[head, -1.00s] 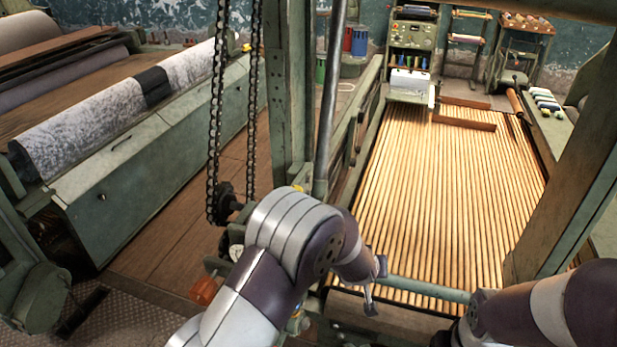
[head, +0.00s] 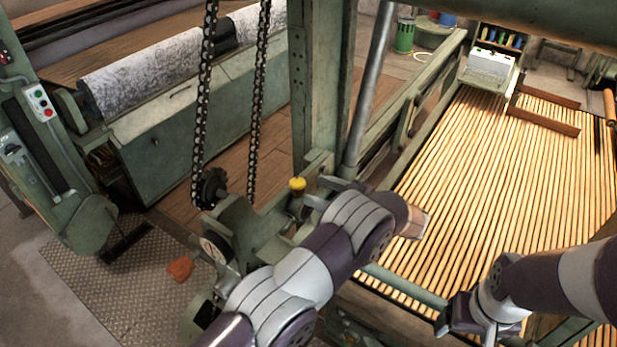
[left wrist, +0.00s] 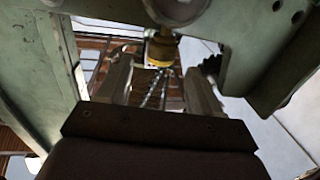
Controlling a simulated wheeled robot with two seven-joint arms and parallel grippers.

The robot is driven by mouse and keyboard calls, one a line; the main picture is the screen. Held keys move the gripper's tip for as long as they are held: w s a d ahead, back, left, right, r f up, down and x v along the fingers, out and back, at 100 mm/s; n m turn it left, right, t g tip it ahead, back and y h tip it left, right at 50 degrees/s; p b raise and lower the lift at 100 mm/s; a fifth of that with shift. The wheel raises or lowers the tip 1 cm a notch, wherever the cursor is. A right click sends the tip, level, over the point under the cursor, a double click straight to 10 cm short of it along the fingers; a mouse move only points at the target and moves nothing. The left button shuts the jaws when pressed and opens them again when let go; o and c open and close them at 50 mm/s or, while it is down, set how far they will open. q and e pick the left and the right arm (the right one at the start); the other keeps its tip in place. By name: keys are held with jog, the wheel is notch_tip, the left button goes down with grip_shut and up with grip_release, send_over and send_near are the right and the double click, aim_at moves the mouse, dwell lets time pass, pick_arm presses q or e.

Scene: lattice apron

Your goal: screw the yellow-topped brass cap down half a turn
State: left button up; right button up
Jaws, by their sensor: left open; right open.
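The yellow-topped brass cap (head: 297,184) stands upright on a green machine bracket beside the post, left of my left arm. In the left wrist view its yellow top (left wrist: 160,52) shows between the two fingers, with a round brass part behind it. My left gripper (head: 318,192) is open just right of the cap, partly hidden by my wrist; its fingers (left wrist: 160,72) lie either side of the cap in the wrist view. I cannot tell whether they touch it. My right gripper (head: 462,322) is open and empty at the lower right, in front of the slatted bed.
A hanging chain (head: 205,100) and its sprocket are left of the cap. A green post (head: 322,90) and a steel rod (head: 372,85) rise behind it. The slatted bed (head: 490,180) lies to the right.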

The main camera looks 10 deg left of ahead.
aim_at(303, 188)
pick_arm(q)
jog(key=x, duration=0.2)
jog(key=p+x, duration=0.1)
jog(key=x, duration=0.1)
jog(key=shift+s+r, duration=0.15)
jog(key=shift+s, duration=0.1)
jog(key=shift+w+d, duration=0.15)
jog(key=c, duration=1.1)
jog(key=shift+o, duration=0.2)
jog(key=t, duration=0.1)
jog(key=m+t+p, duration=0.1)
jog(key=m+t+h+p, duration=0.1)
jog(key=shift+s+r, duration=0.35)
jog(key=shift+s+f+m+t+h+p, duration=0.1)
jog(key=shift+m+t+h+p, duration=0.3)
jog(key=shift+m+t, duration=0.45)
jog(key=shift+f+m+t+h, duration=0.25)
jog(key=shift+m+t+h, duration=0.25)
jog(key=shift+t, duration=0.45)
jog(key=o, duration=1.1)
jog(key=shift+a, duration=0.25)
jog(key=shift+c, duration=0.2)
pick_arm(e)
notch_tip(303, 188, up, 5)
jog(key=shift+s+f, duration=0.1)
jog(key=shift+f, duration=0.05)
